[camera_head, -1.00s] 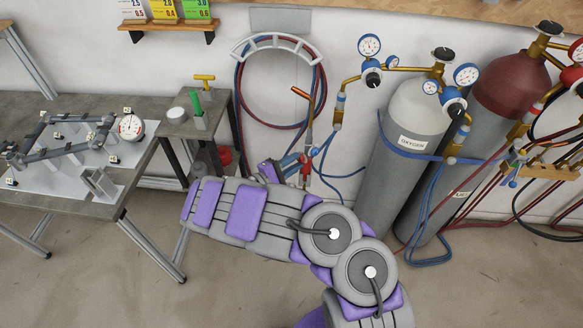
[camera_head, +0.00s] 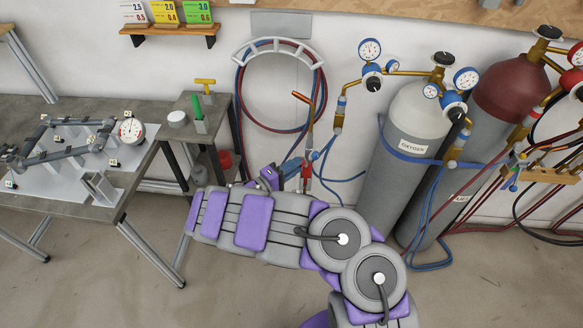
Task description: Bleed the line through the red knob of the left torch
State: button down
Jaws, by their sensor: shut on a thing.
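The left torch (camera_head: 310,122) hangs upright by the wall, with a bent copper tip at the top and a blue and a red fitting low on its body. Its red knob (camera_head: 306,171) is small and partly covered by my gripper. My gripper (camera_head: 287,173) is at the torch's lower end, shut on what looks like the red knob; my forearm hides most of the jaws. A second torch (camera_head: 515,165) lies at the rack on the right.
The oxygen cylinder (camera_head: 410,125) and a dark red cylinder (camera_head: 508,85) stand right of the torch, with blue and red hoses around them. A jig table (camera_head: 85,205) and small side table (camera_head: 190,130) stand left. A hose coil hangs on the wall hanger (camera_head: 278,45).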

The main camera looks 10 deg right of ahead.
jog(key=shift+s+d+f, duration=0.1)
jog(key=shift+d+f, duration=0.05)
jog(key=shift+f, duration=0.15)
jog(key=c, duration=1.2)
grip_release()
jog(key=shift+c, duration=0.2)
jog(key=o, duration=0.4)
jog(key=shift+d, duration=0.2)
jog(key=shift+c, duration=0.2)
jog(key=shift+r, duration=0.1)
jog(key=shift+a, duration=0.15)
jog(key=p+v, duration=0.3)
jog(key=v, duration=1.4)
jog(key=shift+a, duration=0.3)
jog(key=shift+w, duration=0.25)
